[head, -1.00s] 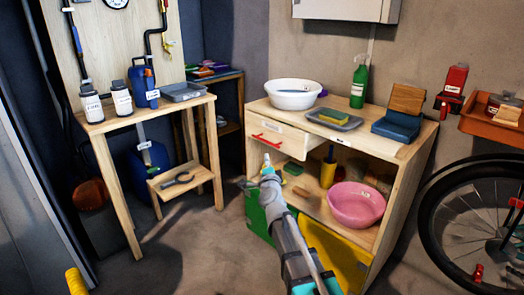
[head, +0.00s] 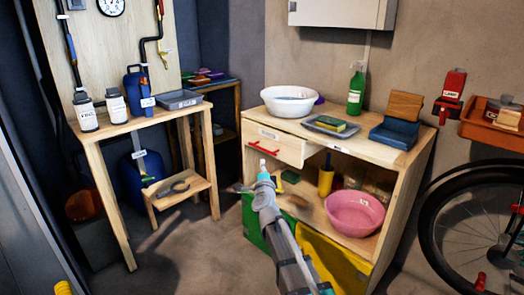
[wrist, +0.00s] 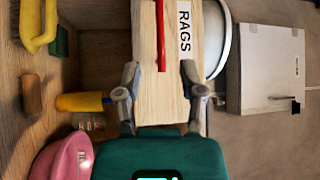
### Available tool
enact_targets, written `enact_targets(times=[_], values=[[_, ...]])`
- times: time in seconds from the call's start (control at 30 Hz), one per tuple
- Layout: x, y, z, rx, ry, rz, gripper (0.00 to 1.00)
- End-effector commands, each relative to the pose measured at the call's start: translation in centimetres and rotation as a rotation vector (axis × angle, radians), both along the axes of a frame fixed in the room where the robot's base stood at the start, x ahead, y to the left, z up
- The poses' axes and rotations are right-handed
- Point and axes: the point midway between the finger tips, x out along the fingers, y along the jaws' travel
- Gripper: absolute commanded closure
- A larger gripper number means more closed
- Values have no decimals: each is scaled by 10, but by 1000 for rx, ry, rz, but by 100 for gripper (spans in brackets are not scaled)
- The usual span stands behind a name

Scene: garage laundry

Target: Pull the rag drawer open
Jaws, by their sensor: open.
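The rag drawer (head: 290,149) is the pale wooden drawer at the top left of the workbench, with a red bar handle (head: 257,148) on its front. In the wrist view its front, labelled RAGS, stands on end, with the red handle (wrist: 161,30) upright in the picture. It looks shut or nearly so; I cannot tell exactly. My gripper (head: 262,178) is just in front of and below the drawer front in the head view. In the wrist view my gripper (wrist: 159,72) is open, its fingers either side of the handle's lower end. Contact cannot be told.
The workbench top (head: 375,150) holds a white basin (head: 290,104), a sponge tray and a green spray bottle (head: 356,88). A pink bowl (head: 355,212) and a yellow container (head: 326,180) sit on the open shelf below. A wooden table (head: 150,122) stands left, a bicycle wheel right.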

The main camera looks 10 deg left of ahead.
Motion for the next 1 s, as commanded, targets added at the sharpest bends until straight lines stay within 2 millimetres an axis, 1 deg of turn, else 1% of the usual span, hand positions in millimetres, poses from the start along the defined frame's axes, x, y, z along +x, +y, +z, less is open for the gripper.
enact_targets(times=[0.03,0.6,0.8,1.0], values=[[10,2,2,0,0,0,49],[92,13,14,-1,0,1,49],[109,16,16,0,0,2,49],[114,17,16,0,0,2,49]])
